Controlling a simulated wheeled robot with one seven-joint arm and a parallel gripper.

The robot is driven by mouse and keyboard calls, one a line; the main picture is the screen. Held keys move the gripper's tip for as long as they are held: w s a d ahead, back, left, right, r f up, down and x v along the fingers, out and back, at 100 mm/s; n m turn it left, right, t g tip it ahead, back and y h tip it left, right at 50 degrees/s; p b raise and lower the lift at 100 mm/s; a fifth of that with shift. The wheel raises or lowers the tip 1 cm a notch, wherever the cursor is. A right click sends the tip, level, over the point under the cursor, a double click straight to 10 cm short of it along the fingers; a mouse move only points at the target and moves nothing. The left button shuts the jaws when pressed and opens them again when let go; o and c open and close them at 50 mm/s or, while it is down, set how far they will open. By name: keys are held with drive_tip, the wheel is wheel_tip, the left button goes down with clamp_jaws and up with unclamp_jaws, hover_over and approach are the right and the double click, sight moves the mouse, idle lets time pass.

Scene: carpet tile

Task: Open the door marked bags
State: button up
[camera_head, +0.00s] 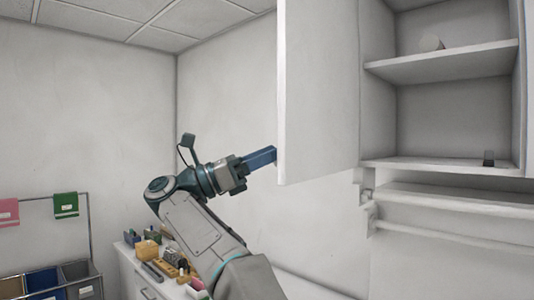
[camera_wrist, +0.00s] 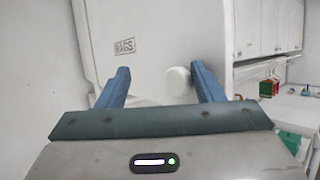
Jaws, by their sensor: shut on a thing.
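The white cabinet door (camera_head: 318,90) stands swung outward, away from the open cabinet (camera_head: 455,125). In the wrist view the door (camera_wrist: 155,25) carries a label reading BAGS (camera_wrist: 124,46). A rounded white knob (camera_wrist: 178,82) sits on it below and right of the label, between the blue fingers of my gripper (camera_wrist: 162,70). In the head view my gripper (camera_head: 262,157) reaches the door's lower left edge, and the knob is hidden there. My gripper is shut on the knob.
A rail (camera_head: 450,226) runs below the cabinet. A cluttered counter (camera_head: 140,262) and a rack with bins (camera_head: 80,271) stand at the lower left.

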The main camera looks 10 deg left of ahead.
drive_tip(key=shift+w+a+f, duration=0.2)
drive_tip(key=shift+a+f, duration=0.05)
drive_tip(key=shift+f, duration=0.15)
drive_tip(key=shift+w+a+f, duration=0.15)
drive_tip(key=shift+a+f, duration=0.05)
drive_tip(key=shift+f, duration=0.2)
drive_tip(key=shift+a+f, duration=0.1)
drive_tip(key=shift+f, duration=0.1)
drive_tip(key=s+r+p+v, duration=0.1)
drive_tip(key=v, duration=1.1)
drive_tip(key=shift+s+a, duration=0.2)
drive_tip(key=shift+a, duration=0.25)
drive_tip(key=shift+r, duration=0.1)
